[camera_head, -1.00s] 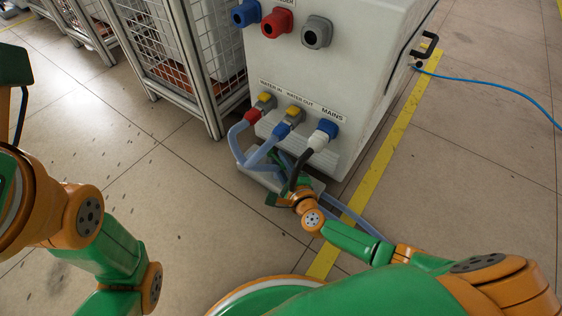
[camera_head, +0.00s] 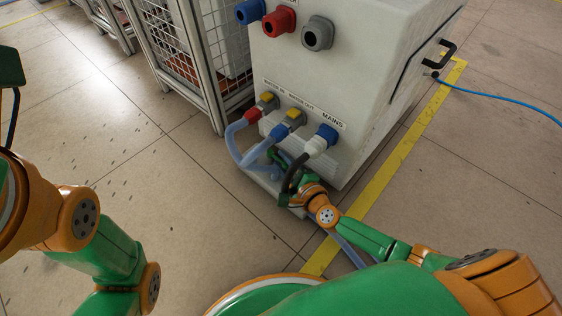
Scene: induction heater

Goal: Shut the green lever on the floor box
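The floor box (camera_head: 264,183) is a low grey box at the foot of the white machine, with hoses and my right gripper covering much of it. A small dark green part (camera_head: 278,157) shows above the box among the hoses; I cannot tell whether it is the green lever or one of my fingers. My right gripper (camera_head: 284,180) is at the box's right side, close to the black cable. Its fingers are partly hidden, so I cannot tell its opening or any contact.
The white machine (camera_head: 365,95) stands behind the box. Blue hoses (camera_head: 234,140) and a black mains cable (camera_head: 293,172) hang from its lower plugs. A wire cage (camera_head: 190,50) stands to the left. A yellow floor line (camera_head: 385,175) runs along the right. The floor at left is clear.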

